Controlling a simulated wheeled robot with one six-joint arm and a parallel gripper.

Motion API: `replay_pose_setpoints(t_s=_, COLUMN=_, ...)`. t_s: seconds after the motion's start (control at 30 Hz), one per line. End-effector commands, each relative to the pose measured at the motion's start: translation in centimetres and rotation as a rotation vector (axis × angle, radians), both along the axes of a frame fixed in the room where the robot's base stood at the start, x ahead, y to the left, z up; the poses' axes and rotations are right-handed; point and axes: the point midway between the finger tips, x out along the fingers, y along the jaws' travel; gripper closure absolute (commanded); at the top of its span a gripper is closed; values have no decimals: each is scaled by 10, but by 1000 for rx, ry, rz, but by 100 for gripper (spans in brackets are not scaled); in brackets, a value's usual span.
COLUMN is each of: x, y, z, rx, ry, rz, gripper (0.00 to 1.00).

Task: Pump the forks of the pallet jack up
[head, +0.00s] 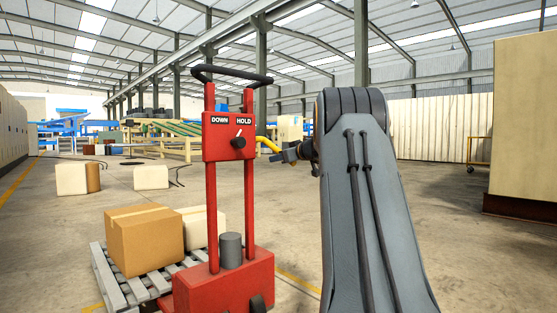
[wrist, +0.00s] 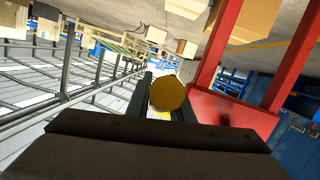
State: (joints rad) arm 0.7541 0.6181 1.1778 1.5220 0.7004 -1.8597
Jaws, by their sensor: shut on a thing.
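The red pallet jack (head: 223,276) stands in front of me with two upright posts and a black handlebar (head: 232,76). Its panel reads DOWN and HOLD; the white pointer of the black selector knob (head: 238,142) tilts up and right, toward HOLD. A yellow lever (head: 267,144) sticks out to the right of the panel. My gripper (head: 284,153) is at the lever's outer end. In the wrist view, the lever's round yellow end (wrist: 168,94) sits between the two dark jaws, which are shut on it. The forks are hidden under the load.
A grey slatted pallet (head: 118,291) with a cardboard box (head: 145,240) and a paler box (head: 194,228) lies behind the jack, at left. Two pale blocks (head: 151,177) stand farther back. A tall beige stack (head: 524,125) stands at right. The floor between is clear.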

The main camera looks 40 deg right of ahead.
Motion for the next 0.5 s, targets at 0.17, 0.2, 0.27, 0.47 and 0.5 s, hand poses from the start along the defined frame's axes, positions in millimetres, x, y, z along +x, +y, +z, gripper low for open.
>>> replay_pose_setpoints(t_s=0.17, x=0, y=-1, z=-3, rx=3, ry=3, rz=-3, gripper=61)
replay_pose_setpoints(t_s=0.2, x=0, y=0, z=-3, rx=3, ry=3, rz=-2, gripper=61)
replay_pose_setpoints(t_s=0.27, x=1, y=0, z=-2, rx=2, ry=2, rz=-2, gripper=61)
replay_pose_setpoints(t_s=0.47, x=0, y=0, z=-1, rx=1, ry=1, rz=-1, gripper=61)
replay_pose_setpoints(t_s=0.5, x=-3, y=-1, z=0, rx=1, ry=1, rz=-1, gripper=61)
